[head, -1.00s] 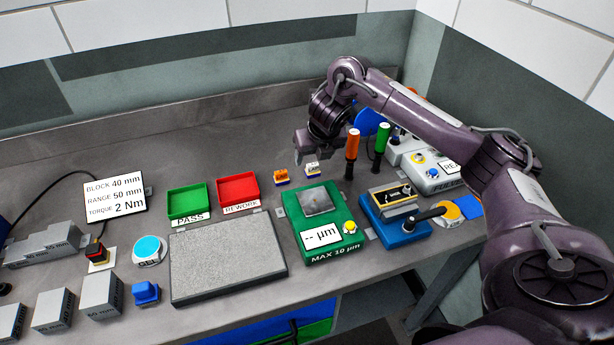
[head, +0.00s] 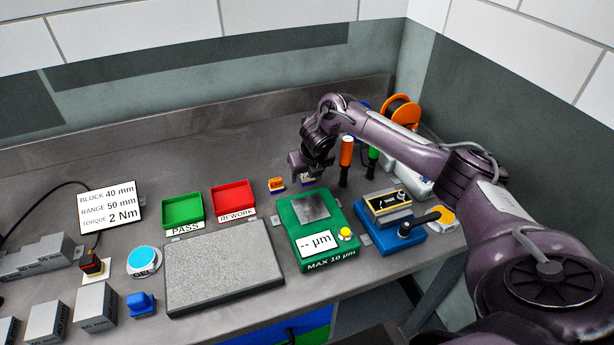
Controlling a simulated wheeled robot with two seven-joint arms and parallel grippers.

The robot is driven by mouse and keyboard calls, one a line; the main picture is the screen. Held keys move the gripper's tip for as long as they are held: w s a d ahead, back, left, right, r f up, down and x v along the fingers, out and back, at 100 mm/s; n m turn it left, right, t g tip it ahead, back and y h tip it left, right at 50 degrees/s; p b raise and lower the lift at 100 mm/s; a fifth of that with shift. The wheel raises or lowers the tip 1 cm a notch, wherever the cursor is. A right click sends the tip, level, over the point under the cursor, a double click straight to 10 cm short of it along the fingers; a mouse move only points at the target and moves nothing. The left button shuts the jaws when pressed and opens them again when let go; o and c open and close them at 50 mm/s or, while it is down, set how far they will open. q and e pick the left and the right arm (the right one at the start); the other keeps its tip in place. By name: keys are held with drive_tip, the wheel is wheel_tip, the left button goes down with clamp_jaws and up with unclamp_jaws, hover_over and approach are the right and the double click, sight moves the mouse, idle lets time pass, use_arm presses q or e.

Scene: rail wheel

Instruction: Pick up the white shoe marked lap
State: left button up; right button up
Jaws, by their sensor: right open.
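A small white shoe (head: 309,181) with a dark blue base sits on the bench, behind the green gauge. It is mostly hidden by my right gripper, and its marking is too small to read. An orange shoe (head: 276,184) of the same kind stands just to its left. My right gripper (head: 303,178) is open and points down, right above the white shoe. I cannot tell whether the fingers are around the shoe or still above it. My left gripper is not in view.
Orange- and green-handled drivers (head: 346,155) stand close to the right of my right gripper. The green gauge (head: 337,222) is in front, with the red REWORK tray (head: 234,194) and green PASS tray (head: 183,208) to the left. The bench behind the trays is clear.

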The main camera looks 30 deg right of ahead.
drive_tip(key=c, duration=1.1)
drive_tip(key=shift+o, duration=0.2)
drive_tip(key=shift+r, duration=0.1)
wheel_tip(320, 180, up, 8)
drive_tip(key=shift+w+b, duration=0.1)
drive_tip(key=shift+b, duration=0.7)
wheel_tip(320, 180, up, 12)
drive_tip(key=p, duration=0.6)
